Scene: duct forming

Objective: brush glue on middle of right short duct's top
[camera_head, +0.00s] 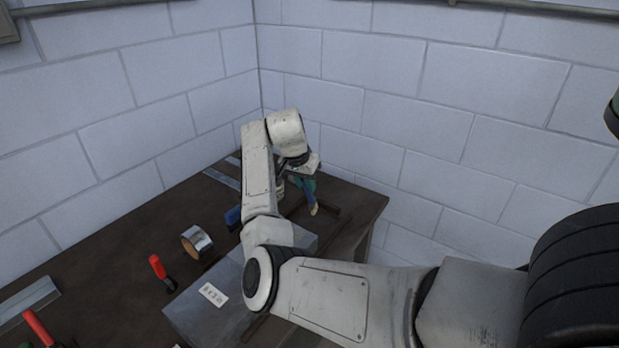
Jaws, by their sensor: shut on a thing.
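My gripper (304,176) is at the far part of the table, pointing down and partly hidden by my own arm. It is shut on a brush (311,194) with a blue-teal handle, whose pale tip (314,210) points down near the tabletop. A grey sheet-metal box-shaped piece (190,308) with a white label lies in front, partly covered by my arm. I cannot tell whether it is one of the short ducts. No separate right short duct can be made out, and no glue is visible.
The dark table (115,255) stands in a corner of white block walls. A silver tape roll (197,242), a red-handled tool (157,267) and another red handle (37,326) lie at left. Metal strips (221,178) lie at the back. A blue item (233,216) is beside my arm.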

